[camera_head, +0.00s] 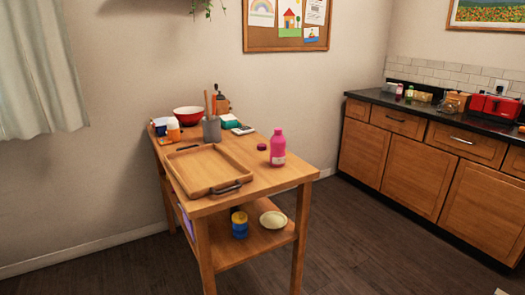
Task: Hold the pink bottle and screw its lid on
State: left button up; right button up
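The pink bottle (277,150) stands upright on the wooden table, right of the tray. A small dark magenta lid (262,147) lies on the tabletop just left of the bottle, apart from it. The bottle's top is too small to make out clearly. Neither of my grippers shows in the head view.
A wooden tray (207,170) fills the table's near left. Behind it are a grey utensil holder (211,129), a red bowl (188,116) and small items. The lower shelf (262,241) holds containers. A counter with a red toaster (494,107) is at right. Floor is clear between.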

aim_at(278, 142)
jog(key=u, duration=0.3)
jog(key=i+l+u, duration=0.15)
jog(key=u, duration=0.2)
jog(key=i+l+u, duration=0.1)
jog(key=l+u, duration=0.25)
jog(key=i+l+u, duration=0.15)
jog(key=l, duration=0.25)
jog(key=l+u, duration=0.15)
jog(key=l, duration=0.25)
jog(key=i+l, duration=0.15)
jog(key=l, duration=0.7)
jog(key=i+l+u, duration=0.1)
jog(key=l, duration=0.75)
jog(key=i+l+u, duration=0.1)
jog(key=l, duration=0.7)
